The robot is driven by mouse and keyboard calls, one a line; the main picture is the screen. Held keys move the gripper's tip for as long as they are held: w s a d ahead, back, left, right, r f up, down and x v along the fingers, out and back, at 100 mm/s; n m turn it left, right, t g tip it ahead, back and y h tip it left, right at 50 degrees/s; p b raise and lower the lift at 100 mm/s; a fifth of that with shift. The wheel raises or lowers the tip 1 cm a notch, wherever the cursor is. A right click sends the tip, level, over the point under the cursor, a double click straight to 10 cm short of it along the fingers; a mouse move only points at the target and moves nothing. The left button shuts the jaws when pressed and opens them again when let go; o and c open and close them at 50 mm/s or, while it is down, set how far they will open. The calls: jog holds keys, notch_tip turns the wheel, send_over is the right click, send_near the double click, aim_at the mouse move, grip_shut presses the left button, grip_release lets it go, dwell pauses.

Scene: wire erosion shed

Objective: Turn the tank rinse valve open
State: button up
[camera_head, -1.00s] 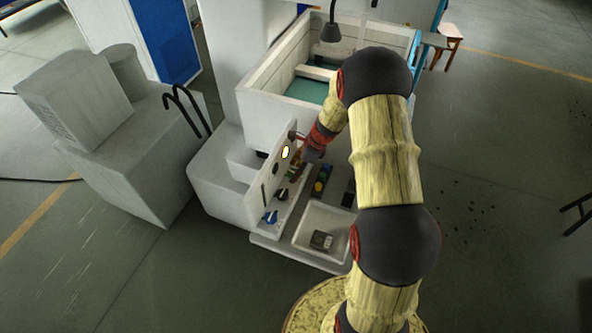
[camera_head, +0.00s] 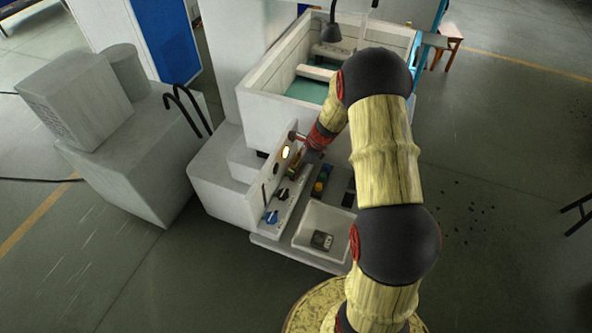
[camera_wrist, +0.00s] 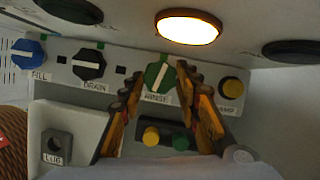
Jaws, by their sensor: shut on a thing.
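The rinse valve is a green knob (camera_wrist: 158,74) with a pale pointer line and a label below it that seems to read RINSE. In the wrist view it sits between the two fingers of my gripper (camera_wrist: 163,84), which are closed against its sides. The pointer line is tilted, not level. In the head view my gripper (camera_head: 298,170) is at the control panel (camera_head: 264,190) beside the tank (camera_head: 262,106), and it hides the green knob.
A black DRAIN knob (camera_wrist: 88,64) and blue FILL knob (camera_wrist: 30,53) are left of the green knob. Yellow and green buttons (camera_wrist: 151,136) lie below. A white tray (camera_head: 300,239) holds a small block.

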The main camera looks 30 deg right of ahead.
jog(key=shift+w+n+g+y, duration=0.15)
jog(key=shift+n+g+y, duration=0.25)
jog(key=shift+n, duration=1.1)
jog(key=shift+c, duration=0.6)
jog(key=o, duration=1.2)
jog(key=shift+c, duration=0.2)
